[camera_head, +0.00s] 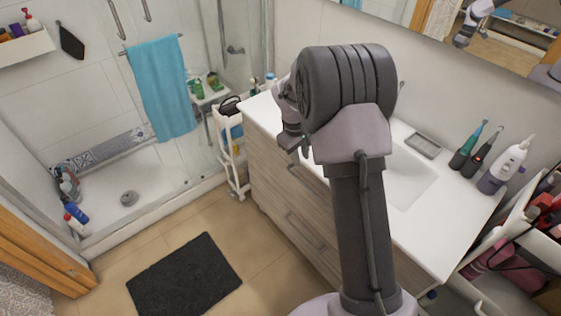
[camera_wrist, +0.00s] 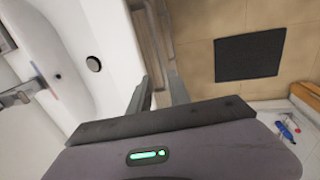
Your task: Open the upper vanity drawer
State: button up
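The vanity (camera_head: 272,150) has wood-grain drawer fronts under a white top. The upper drawer's handle (camera_head: 296,174) is a thin bar high on the front, partly hidden by my arm. The upper drawer looks shut, flush with the front. My gripper (camera_head: 304,150) hangs at the counter's front edge, just above that handle. In the wrist view, my gripper (camera_wrist: 160,76) has its two fingers apart, with a strip of the wooden front (camera_wrist: 149,42) showing beyond the gap. I cannot tell whether the fingers touch the handle.
The lower drawer has a bar handle (camera_head: 304,230). A dark mat (camera_head: 185,277) lies on the clear floor before the vanity. A white slim cart (camera_head: 231,150) stands at the vanity's far end. Bottles and toothbrushes (camera_head: 480,150) stand on the counter at right. The basin (camera_wrist: 75,60) shows in the wrist view.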

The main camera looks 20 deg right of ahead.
jog(key=b, duration=0.2)
send_near(307, 187)
jog(key=f, duration=0.2)
jog(key=d+f+b, duration=0.1)
jog(key=f, duration=0.2)
jog(key=f+b, duration=0.1)
jog(key=f, duration=0.2)
jog(key=shift+w+d, duration=0.2)
jog(key=shift+d, duration=0.05)
jog(key=shift+c, duration=0.2)
grip_shut()
dwell(0.6)
